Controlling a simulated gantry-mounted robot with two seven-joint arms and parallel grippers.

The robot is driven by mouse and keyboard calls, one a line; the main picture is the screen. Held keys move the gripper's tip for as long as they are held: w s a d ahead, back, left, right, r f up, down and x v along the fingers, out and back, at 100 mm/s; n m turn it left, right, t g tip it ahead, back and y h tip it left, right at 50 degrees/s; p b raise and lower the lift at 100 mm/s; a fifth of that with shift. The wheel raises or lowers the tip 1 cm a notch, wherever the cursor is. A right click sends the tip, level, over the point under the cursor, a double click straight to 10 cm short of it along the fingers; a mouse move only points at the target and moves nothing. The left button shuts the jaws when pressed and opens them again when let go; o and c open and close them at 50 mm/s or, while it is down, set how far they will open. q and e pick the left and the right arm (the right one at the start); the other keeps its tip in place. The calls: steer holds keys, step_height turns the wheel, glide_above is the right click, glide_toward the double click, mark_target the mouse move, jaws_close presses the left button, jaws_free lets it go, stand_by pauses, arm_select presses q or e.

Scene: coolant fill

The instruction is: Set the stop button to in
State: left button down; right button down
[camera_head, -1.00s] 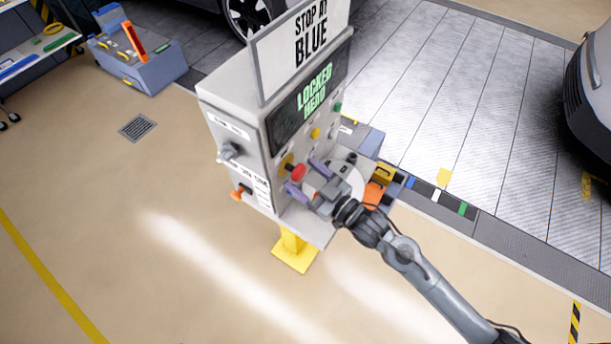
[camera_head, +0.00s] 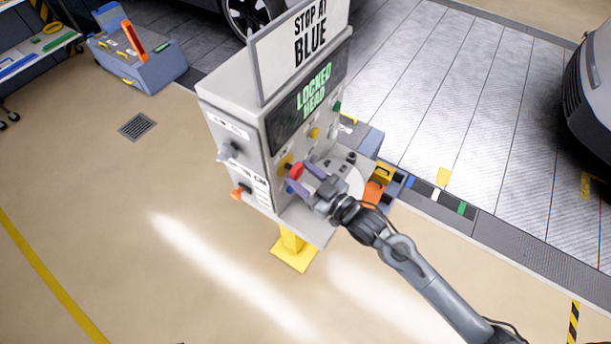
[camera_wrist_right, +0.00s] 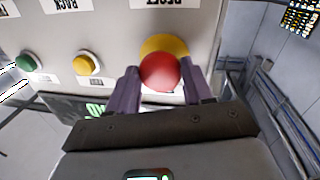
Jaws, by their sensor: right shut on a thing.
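The stop button is a red mushroom head (camera_head: 296,170) on a yellow collar (camera_head: 285,164), on the front panel of the grey console (camera_head: 238,95). My right gripper (camera_head: 302,177) is at the panel with its purple fingers on either side of the red head. In the right wrist view the red head (camera_wrist_right: 160,72) sits between the two fingers, with the yellow collar (camera_wrist_right: 165,45) behind it. The gripper is shut on the button. How deep the button sits is hard to tell. My left gripper is not in view.
Yellow (camera_wrist_right: 87,63) and green (camera_wrist_right: 27,62) buttons sit on the same panel. A sign reading "STOP AT BLUE" (camera_head: 309,35) tops the console, above a screen (camera_head: 308,100) with green text. A shelf with a round plate (camera_head: 350,183) lies below. A grey toolbox (camera_head: 145,70) stands back left.

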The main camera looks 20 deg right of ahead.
steer(key=shift+w+a+r, duration=0.1)
steer(key=shift+w+a, duration=0.2)
steer(key=shift+w, duration=0.1)
steer(key=c, duration=0.9)
jaws_free()
steer(key=o, duration=0.5)
steer(key=shift+w+a, duration=0.1)
steer(key=shift+c, duration=0.2)
steer(key=b+v, duration=0.1)
steer(key=v, duration=1)
